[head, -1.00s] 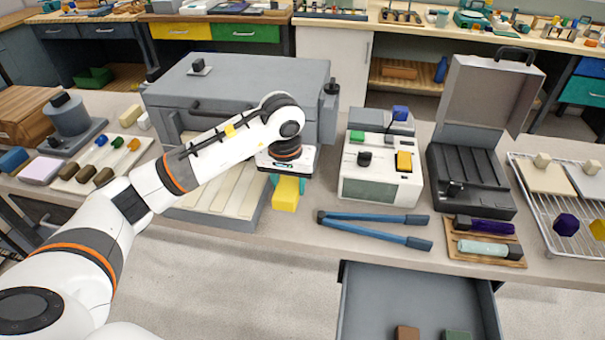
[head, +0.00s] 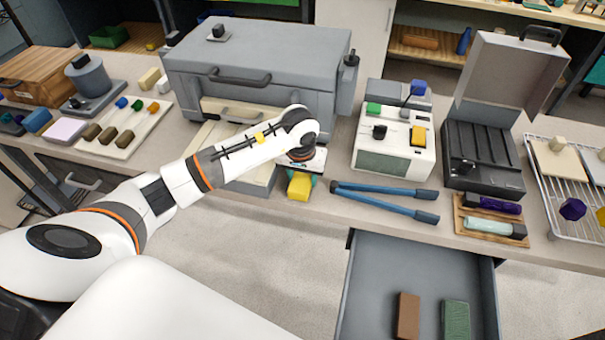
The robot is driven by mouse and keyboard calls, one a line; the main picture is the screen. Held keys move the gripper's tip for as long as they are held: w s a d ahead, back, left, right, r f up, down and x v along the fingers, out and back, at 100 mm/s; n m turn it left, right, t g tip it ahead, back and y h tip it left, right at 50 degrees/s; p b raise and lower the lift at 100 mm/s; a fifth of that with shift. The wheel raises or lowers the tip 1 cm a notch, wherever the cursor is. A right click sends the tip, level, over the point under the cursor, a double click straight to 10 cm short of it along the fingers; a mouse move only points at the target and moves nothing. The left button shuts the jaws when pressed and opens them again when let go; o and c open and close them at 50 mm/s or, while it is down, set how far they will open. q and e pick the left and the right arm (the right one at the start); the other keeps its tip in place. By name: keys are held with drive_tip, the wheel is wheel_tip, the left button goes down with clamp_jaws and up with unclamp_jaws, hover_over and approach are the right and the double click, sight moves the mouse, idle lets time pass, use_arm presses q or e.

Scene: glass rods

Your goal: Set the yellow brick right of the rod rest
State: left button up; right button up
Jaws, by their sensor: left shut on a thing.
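My left gripper (head: 302,177) reaches in from the left and is shut on the yellow brick (head: 299,187). The brick hangs from the fingers near the table's front edge, just left of the blue tongs; whether it touches anything below is not clear. A small wooden rack (head: 461,222) at the right bears a purple rod (head: 493,204) and a pale green rod (head: 488,227). A cream board (head: 90,152) at the left bears several pieces with coloured tips and brown blocks. I cannot tell for certain which is the rod rest. My right gripper is not in view.
Blue tongs (head: 385,200) lie right of the brick. Behind stand a grey furnace (head: 270,60), a white device (head: 395,160) and an open black case (head: 485,155). A wire rack (head: 550,205) stands right of the wooden rack. An open drawer (head: 375,290) holds brown and green blocks.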

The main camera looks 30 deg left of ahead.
sight(301, 182)
use_arm(q)
drive_tip(key=shift+f, duration=0.15)
drive_tip(key=o, duration=1.1)
drive_tip(key=shift+r, duration=0.35)
wheel_tip(301, 182, up, 12)
drive_tip(key=s+b, duration=0.1)
drive_tip(key=shift+s+d+f+b, duration=0.2)
drive_tip(key=shift+s+f+b, duration=0.05)
drive_tip(key=shift+s+b, duration=0.15)
